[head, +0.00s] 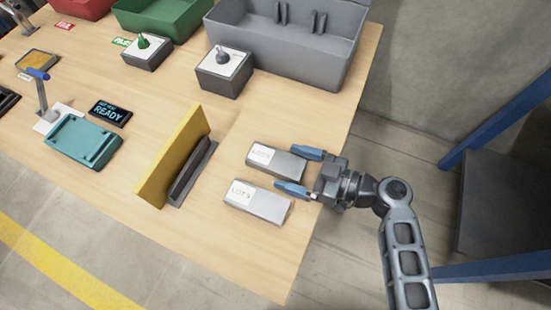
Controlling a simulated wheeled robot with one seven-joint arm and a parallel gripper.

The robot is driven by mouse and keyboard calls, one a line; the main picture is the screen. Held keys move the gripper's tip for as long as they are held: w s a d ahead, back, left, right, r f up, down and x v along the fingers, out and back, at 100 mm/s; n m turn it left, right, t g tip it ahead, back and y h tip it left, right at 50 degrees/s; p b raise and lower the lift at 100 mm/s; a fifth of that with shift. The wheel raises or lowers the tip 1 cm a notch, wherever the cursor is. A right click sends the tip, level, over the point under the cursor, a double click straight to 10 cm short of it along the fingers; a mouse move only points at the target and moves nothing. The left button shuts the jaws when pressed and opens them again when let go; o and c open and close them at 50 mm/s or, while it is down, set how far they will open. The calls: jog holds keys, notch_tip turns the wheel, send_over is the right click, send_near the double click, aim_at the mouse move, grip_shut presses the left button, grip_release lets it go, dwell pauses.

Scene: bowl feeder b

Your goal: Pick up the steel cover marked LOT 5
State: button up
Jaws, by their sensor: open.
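Two steel covers lie side by side near the table's right edge, each with a white label on its left part. The farther cover (289,164) has a LOT label whose number is too small to read surely. My gripper (291,168) is open, coming in from the right. Its blue fingers lie around the right end of the farther cover: one at its far side, the other by the gap between the covers. I cannot tell whether they touch anything. The gripper holds nothing.
A yellow upright panel (172,157) with a dark foot stands left of the covers. Behind are a grey bin (290,50) and grey switch boxes, one (224,80) nearest. A teal fixture (84,141) and a READY display (111,113) stand left. The table's front right corner is clear.

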aim_at(276, 163)
jog(key=shift+x, duration=1.2)
jog(key=shift+c, duration=0.4)
jog(key=c, duration=1.2)
